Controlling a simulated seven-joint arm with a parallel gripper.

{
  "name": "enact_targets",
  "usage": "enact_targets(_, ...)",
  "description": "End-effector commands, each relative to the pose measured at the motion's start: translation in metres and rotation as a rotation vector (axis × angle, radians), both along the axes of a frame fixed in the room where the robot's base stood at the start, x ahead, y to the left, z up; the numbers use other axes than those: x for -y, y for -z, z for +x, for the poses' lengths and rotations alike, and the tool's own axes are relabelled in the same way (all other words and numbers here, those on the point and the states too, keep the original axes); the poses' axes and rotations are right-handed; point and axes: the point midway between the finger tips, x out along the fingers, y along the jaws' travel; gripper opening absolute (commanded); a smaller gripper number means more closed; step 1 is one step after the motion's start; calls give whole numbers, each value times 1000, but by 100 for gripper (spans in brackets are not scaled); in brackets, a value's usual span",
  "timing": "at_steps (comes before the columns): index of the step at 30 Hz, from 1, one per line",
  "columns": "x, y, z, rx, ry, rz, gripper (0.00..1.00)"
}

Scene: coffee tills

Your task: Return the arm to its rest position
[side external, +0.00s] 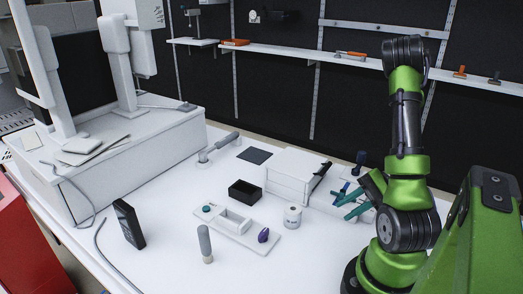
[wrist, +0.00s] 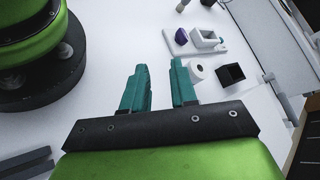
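My gripper (side external: 344,206) is on the right of the side external view, low beside my arm and to the right of the white drawer unit. In the wrist view my gripper (wrist: 159,68) shows two teal fingers with a clear gap between them. It is open and nothing is between the fingers. Bare white table shows behind the fingertips. My arm is folded, with its elbow raised high and the gripper close to my base.
A white drawer unit (side external: 290,178) stands left of my gripper. A white roll (side external: 292,217), a black open box (side external: 244,193), a white tray (side external: 231,234) with a purple item (side external: 263,235), and a grey-handled tool (side external: 205,244) stand farther left.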

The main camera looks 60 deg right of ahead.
Motion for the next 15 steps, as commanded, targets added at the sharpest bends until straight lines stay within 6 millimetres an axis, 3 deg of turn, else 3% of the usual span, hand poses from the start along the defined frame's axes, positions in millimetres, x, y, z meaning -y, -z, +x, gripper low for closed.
enact_targets(3, -21, -6, 10, -147, -232, -133, 27)
enact_targets(8, -30, -15, 31, -263, -406, -441, 27)
enact_targets(11, -35, -30, 54, -247, -453, -665, 27)
enact_targets(15, -54, -66, 90, -104, -473, -962, 27)
